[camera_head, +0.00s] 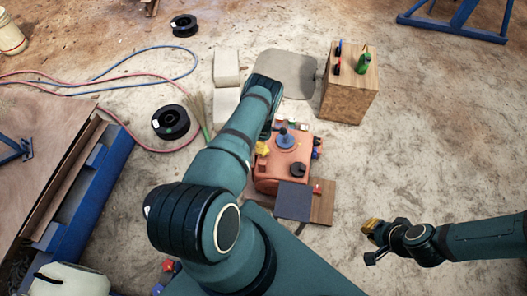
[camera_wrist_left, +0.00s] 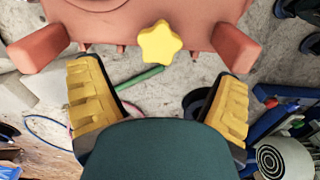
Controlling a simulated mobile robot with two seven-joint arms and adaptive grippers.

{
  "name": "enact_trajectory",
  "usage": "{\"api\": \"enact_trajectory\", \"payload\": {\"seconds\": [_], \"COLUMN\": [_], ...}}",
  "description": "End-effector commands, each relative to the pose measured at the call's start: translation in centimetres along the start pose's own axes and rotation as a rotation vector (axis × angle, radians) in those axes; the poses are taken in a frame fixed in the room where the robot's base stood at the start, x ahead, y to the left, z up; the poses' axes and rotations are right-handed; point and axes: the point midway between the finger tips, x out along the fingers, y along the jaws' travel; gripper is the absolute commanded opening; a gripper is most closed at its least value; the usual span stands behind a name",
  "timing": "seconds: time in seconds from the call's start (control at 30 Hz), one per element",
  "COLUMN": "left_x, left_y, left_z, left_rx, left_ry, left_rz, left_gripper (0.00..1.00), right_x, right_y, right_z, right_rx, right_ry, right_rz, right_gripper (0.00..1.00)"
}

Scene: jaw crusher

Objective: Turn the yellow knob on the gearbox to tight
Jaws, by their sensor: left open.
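The orange-red gearbox (camera_head: 290,152) stands on the ground near the middle of the head view. Its yellow knob (camera_head: 262,148) is at its left side, by my left arm. In the left wrist view the star-shaped yellow knob (camera_wrist_left: 160,42) is on the gearbox casing (camera_wrist_left: 130,18), at top centre. My left gripper (camera_wrist_left: 160,72) is open, with a ribbed yellow pad on each side and nothing between them. The knob is beyond the fingertips, roughly centred. The left arm hides this gripper in the head view. My right gripper (camera_head: 371,240) is at lower right, away from the gearbox; its opening is unclear.
A wooden box (camera_head: 349,88) with a green bottle (camera_head: 364,63) stands behind the gearbox to the right. A black spool (camera_head: 170,122), hoses and pale blocks (camera_head: 227,68) lie to the left. A dark plate (camera_head: 293,201) is at the gearbox's front.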

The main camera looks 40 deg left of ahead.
Motion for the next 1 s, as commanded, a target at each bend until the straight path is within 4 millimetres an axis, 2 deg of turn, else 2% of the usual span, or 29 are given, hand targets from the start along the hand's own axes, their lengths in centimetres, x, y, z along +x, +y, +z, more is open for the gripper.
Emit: {"api": "enact_trajectory", "payload": {"seconds": [0.03, 0.1, 0.37, 0.53, 0.87, 1.0], "left_x": [1.5, 2.9, 6.8, 7.7, 7.8, 7.8], "left_y": [-0.1, -0.1, 0.0, 0.0, 0.0, 0.0], "left_z": [-0.1, 0.0, -0.1, 0.0, 0.0, 0.0], "left_rx": [0.0, 0.0, 0.0, 0.001, 0.001, 0.001], "left_ry": [0.001, 0.001, 0.001, 0.001, 0.001, 0.0], "left_rz": [0.0, 0.0, 0.0, 0.001, 0.001, 0.001], "left_gripper": [0.91, 0.91, 0.91, 0.91, 0.89, 0.4], "right_x": [0.6, 1.1, 2.6, 3.0, 3.0, 3.0], "right_y": [0.2, 0.4, 1.0, 1.1, 1.1, 1.1], "right_z": [0.0, -0.1, -0.3, -0.3, -0.4, -0.4], "right_rx": [0.0, -0.001, -0.002, -0.002, -0.002, -0.002], "right_ry": [0.002, 0.004, 0.013, 0.016, 0.016, 0.016], "right_rz": [0.0, 0.0, 0.001, 0.001, 0.001, 0.001], "right_gripper": [0.0, 0.0, 0.0, 0.0, 0.0, 0.0]}}
